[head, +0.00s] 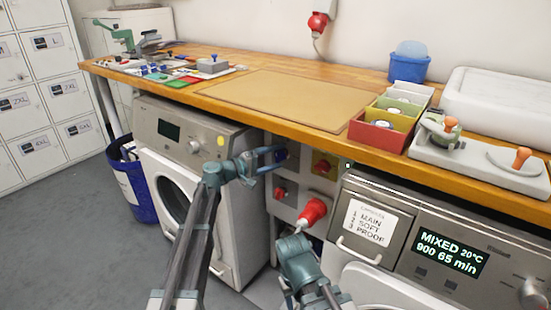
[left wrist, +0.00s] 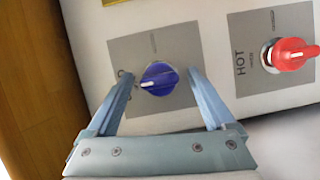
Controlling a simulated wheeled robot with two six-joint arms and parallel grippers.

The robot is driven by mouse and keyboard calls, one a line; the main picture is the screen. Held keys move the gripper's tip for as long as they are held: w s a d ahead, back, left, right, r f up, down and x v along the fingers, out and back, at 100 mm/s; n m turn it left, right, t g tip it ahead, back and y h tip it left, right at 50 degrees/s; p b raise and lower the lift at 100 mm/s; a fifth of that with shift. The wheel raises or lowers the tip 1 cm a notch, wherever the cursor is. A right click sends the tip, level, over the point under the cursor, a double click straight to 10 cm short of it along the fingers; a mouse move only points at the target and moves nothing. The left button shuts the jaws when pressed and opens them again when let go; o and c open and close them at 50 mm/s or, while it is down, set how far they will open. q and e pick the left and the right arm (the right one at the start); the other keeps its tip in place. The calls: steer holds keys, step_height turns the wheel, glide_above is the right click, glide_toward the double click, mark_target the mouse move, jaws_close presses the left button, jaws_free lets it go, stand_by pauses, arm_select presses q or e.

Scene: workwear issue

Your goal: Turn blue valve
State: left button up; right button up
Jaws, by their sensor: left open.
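The blue valve (left wrist: 159,78) is a round knob with a white pointer mark, on a grey plate on the white wall panel. In the left wrist view it sits between the two fingers of my left gripper (left wrist: 160,73), which is open around it. I cannot tell whether either finger touches it. In the head view the left gripper (head: 272,159) is at the panel under the worktop, and the blue valve (head: 281,154) shows partly behind its fingers. My right gripper (head: 294,243) is lower, near the washers; its fingers are not clear.
A red valve (left wrist: 290,54) marked HOT is beside the blue one. A large red plug (head: 313,211) sticks out of the panel below. Washing machines (head: 235,190) flank the panel, and the wooden worktop (head: 260,75) overhangs it.

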mark_target(276, 156)
arm_select(q)
steer(key=shift+r, duration=0.15)
steer(key=shift+r+p, duration=0.5)
steer(key=shift+p, duration=0.1)
steer(key=r+p, duration=0.2)
steer(key=p, duration=0.1)
steer(key=shift+w+r, duration=0.25)
steer(key=shift+r, duration=0.05)
steer(key=s, duration=0.4)
steer(key=shift+s+d+f, duration=0.1)
steer(key=shift+s+f, duration=0.1)
steer(key=shift+f, duration=0.2)
steer(key=s+r, duration=0.2)
steer(key=s, duration=1)
steer(key=shift+s+p, duration=0.15)
steer(key=shift+p, duration=0.2)
steer(key=shift+f, duration=0.1)
